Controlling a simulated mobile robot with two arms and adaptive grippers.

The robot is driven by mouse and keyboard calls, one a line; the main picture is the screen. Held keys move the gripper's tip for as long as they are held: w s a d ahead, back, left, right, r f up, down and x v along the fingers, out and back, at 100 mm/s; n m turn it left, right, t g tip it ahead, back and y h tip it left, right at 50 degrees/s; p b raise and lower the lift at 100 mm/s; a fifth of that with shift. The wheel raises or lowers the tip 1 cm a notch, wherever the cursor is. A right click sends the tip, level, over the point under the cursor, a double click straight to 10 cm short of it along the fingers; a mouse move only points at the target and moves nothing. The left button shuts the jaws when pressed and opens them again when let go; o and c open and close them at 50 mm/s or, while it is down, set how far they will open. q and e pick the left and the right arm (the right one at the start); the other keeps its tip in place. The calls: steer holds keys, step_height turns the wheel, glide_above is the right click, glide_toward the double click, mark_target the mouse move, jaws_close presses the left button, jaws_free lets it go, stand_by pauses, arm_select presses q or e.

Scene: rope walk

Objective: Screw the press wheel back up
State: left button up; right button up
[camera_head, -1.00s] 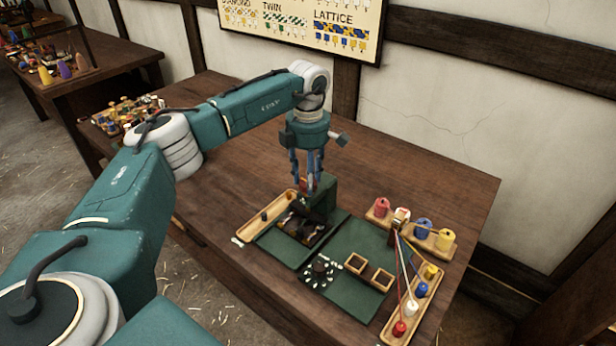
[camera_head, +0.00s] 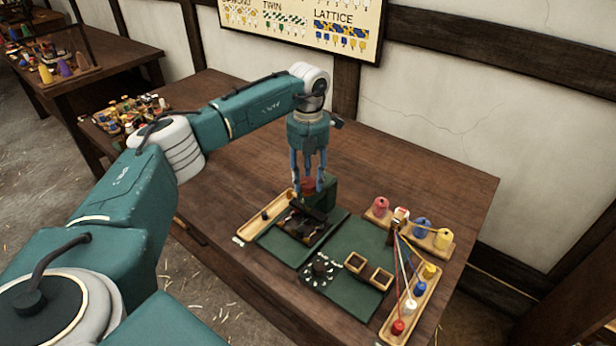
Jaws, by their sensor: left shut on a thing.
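The press (camera_head: 322,200) is a dark green block with a dark frame, standing at the back of a green mat on the table. Its red press wheel (camera_head: 309,185) shows on top. My left gripper (camera_head: 308,187) points straight down from above the press, its blue-grey fingers on either side of the wheel and shut on it. The exact finger contact is too small to see. My right gripper is not in view.
A wooden tray (camera_head: 262,219) lies left of the press. Coloured spools (camera_head: 421,228) and a tray of threaded bobbins (camera_head: 408,308) stand right.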

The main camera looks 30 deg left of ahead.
mark_target(308, 182)
arm_select(q)
steer(key=n+p, duration=0.1)
steer(key=n, duration=0.5)
steer(key=shift+r+n, duration=0.1)
steer(key=shift+n, duration=0.3)
stand_by(0.4)
steer(key=o, duration=1.2)
steer(key=shift+c, duration=0.2)
step_height(308, 182, up, 12)
